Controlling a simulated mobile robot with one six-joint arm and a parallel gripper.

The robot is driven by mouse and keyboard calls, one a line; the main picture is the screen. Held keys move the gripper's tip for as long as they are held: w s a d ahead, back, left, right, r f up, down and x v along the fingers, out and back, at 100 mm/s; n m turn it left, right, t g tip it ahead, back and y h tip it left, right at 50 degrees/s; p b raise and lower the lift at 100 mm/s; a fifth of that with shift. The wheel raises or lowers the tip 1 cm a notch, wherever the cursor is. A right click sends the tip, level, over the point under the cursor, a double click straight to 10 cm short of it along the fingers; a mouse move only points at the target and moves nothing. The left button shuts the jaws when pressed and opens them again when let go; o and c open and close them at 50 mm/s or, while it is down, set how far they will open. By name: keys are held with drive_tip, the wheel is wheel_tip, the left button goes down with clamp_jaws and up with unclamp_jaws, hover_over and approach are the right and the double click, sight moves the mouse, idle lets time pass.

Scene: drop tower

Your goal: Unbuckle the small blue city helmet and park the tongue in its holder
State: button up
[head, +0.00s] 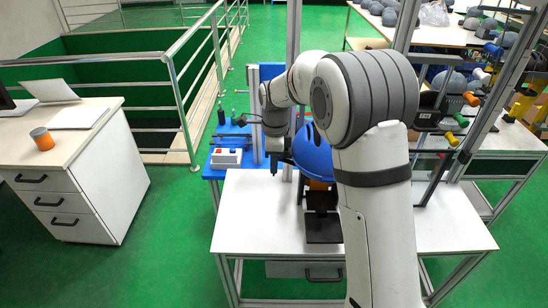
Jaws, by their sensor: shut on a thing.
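My gripper (275,170) points down just left of the helmet, above the table. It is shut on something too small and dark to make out. The strap, buckle and tongue cannot be made out from here. I cannot pick out the tongue's holder either.
The white table (255,225) is bare at its front left. A blue bench (215,172) with a white switch box (226,158) stands behind left. Metal uprights (293,40) rise behind the helmet. A rack with coloured knobs (453,139) is at right. A drawer desk (75,190) stands far left.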

drive_tip(key=shift+s+f+b, duration=1.65)
drive_tip(key=shift+s+b, duration=0.05)
drive_tip(key=shift+s, duration=0.8)
drive_tip(key=shift+s+d+f+b, duration=0.75)
drive_tip(key=shift+s+d, duration=0.35)
drive_tip(key=shift+d, duration=4.15)
drive_tip(key=shift+s+d+f+b, duration=0.75)
drive_tip(key=shift+s+d, duration=0.3)
drive_tip(key=shift+d, duration=4.15)
drive_tip(key=shift+w+d+r+p, duration=1.25)
drive_tip(key=shift+w+d+p, duration=0.95)
drive_tip(key=shift+d, duration=4.1)
drive_tip(key=w+d+r+p, duration=0.1)
drive_tip(key=w+r+p, duration=0.7)
drive_tip(key=w+p, duration=0.1)
drive_tip(key=shift+w+d+r, duration=0.25)
drive_tip(key=shift+d+r, duration=0.15)
